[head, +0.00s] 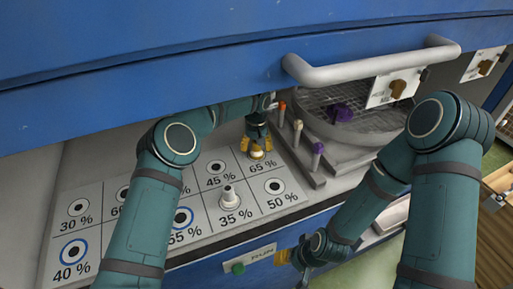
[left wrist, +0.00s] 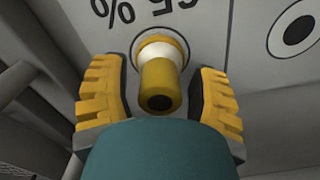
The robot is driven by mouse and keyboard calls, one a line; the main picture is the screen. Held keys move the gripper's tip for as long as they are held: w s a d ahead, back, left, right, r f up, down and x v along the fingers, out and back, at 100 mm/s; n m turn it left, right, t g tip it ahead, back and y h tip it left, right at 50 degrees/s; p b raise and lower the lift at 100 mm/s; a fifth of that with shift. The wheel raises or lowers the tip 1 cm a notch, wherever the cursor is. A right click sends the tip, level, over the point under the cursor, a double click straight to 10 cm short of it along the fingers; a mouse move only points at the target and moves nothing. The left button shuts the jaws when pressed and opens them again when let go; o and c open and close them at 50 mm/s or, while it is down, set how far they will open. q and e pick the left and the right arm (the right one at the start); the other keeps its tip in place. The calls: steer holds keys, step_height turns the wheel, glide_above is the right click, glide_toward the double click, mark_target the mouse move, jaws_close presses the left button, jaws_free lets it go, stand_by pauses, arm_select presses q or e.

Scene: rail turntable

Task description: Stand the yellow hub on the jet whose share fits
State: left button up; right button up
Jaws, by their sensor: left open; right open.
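The yellow hub (head: 256,151) stands at the cell marked 65 % on the grey panel (head: 250,212). In the left wrist view the hub (left wrist: 160,82) has a white band, a yellow end with a dark hole, and its far end over the ringed jet. My left gripper (head: 257,146) is open, with one yellow-padded finger on each side of the hub; gaps show between the fingers and the hub. My right gripper (head: 300,262) is open and empty, low in front of the panel edge. A white hub (head: 229,196) stands at the 35 % jet.
A rack holds orange (head: 282,112), cream (head: 297,131) and purple (head: 317,154) pieces. A mesh turntable (head: 365,118) carries a purple knob (head: 341,112). A handle (head: 370,65) of the blue hood overhangs. The 50 % jet (head: 274,186) is bare. A green RUN button (head: 238,268) is in front.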

arm_select(q)
step_height(320, 180, up, 7)
steer(key=shift+f+p, duration=0.1)
steer(key=shift+p, duration=0.5)
steer(key=shift+s+f, duration=0.1)
